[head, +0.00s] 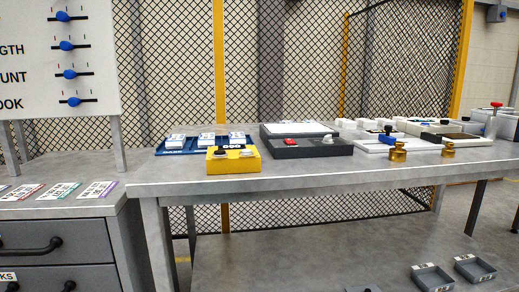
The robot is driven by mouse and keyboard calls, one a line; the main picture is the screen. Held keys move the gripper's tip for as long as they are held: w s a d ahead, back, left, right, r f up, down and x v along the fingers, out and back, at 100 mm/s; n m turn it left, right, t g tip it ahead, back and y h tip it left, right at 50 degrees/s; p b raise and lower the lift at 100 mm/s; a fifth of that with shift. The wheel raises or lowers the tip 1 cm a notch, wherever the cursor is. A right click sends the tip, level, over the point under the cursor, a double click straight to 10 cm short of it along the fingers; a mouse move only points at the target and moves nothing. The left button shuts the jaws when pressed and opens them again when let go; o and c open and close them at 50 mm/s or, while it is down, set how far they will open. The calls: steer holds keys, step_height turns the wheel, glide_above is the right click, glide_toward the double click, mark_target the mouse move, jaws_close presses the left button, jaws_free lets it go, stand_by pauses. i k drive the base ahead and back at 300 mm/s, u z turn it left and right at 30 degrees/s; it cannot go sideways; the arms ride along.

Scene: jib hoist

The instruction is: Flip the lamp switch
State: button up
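No lamp or switch marked for a lamp can be made out for sure. A dark grey box (315,148) on the bench has a red part (291,142) and a whitish knob (327,140) on top. A yellow box (233,160) with small dark-and-light parts on its front stands to its left, near the bench's front edge. A small grey box with a blue part (498,14) is mounted high at the far right; its function cannot be told. My gripper is not in view.
The grey bench (330,176) also bears a blue rack (185,147) with white blocks, two brass pieces (398,151) and white items at the right. A slider panel (70,55) stands at the left above drawers (60,242). Small trays (432,277) lie below. Mesh fencing is behind.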

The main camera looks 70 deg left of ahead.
mark_target(290, 141)
steer(key=u, duration=2.2)
